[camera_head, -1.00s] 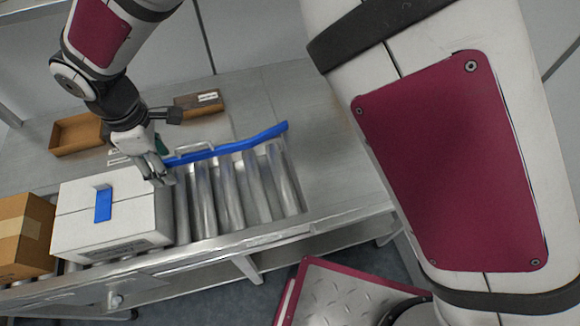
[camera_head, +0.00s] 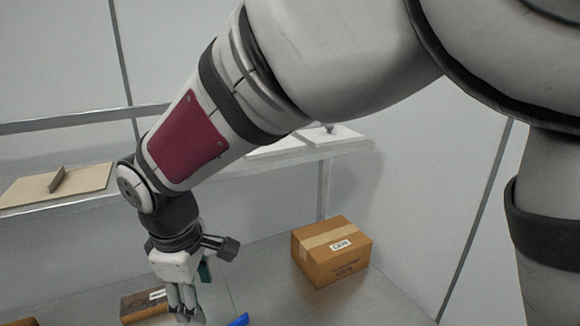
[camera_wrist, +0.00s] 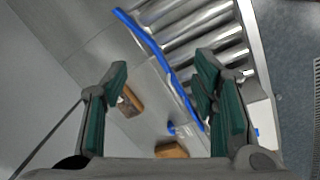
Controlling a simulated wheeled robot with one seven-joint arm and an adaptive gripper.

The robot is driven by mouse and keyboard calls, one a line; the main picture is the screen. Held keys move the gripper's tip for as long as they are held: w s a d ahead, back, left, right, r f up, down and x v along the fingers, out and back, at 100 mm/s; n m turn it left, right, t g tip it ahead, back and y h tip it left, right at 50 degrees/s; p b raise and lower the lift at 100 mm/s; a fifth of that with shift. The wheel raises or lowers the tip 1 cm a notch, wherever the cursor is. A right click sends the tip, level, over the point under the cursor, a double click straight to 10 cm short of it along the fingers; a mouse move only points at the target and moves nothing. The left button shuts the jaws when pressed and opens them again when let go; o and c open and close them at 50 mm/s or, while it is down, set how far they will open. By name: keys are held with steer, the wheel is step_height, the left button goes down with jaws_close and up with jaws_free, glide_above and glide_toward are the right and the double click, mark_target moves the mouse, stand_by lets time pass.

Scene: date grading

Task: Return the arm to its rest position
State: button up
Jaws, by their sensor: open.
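My gripper (camera_head: 187,308) hangs from my raised arm at the lower left of the head view, fingers pointing down. In the wrist view its two green-padded fingers (camera_wrist: 160,92) stand wide apart with nothing between them. The arm reaches across the head view from the upper right to the lower left, bent at the joint above the gripper. The gripper is above the bench and clear of the conveyor rollers (camera_wrist: 195,35) in the wrist view.
A taped cardboard box (camera_head: 332,252) stands at the back of the metal bench (camera_head: 290,300). A shelf above holds a tan board (camera_head: 60,185). A small brown tray (camera_head: 143,304) lies near the gripper. The blue guide rail (camera_wrist: 150,42) edges the rollers.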

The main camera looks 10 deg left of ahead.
steer(key=w+d+r+m+t, duration=0.1)
steer(key=d+r+m, duration=0.35)
steer(key=d, duration=0.65)
steer(key=w+d+r+m+t, duration=0.1)
steer(key=d+r+m, duration=0.4)
steer(key=d, duration=0.6)
steer(key=s+d+r+m, duration=0.1)
steer(key=s+d+m, duration=0.3)
steer(key=d, duration=0.4)
steer(key=s+d+r+m+t, duration=0.1)
steer(key=s+d+m, duration=0.4)
steer(key=s+d, duration=0.2)
steer(key=shift+d+t, duration=0.3)
steer(key=shift+d, duration=0.95)
steer(key=shift+s, duration=0.1)
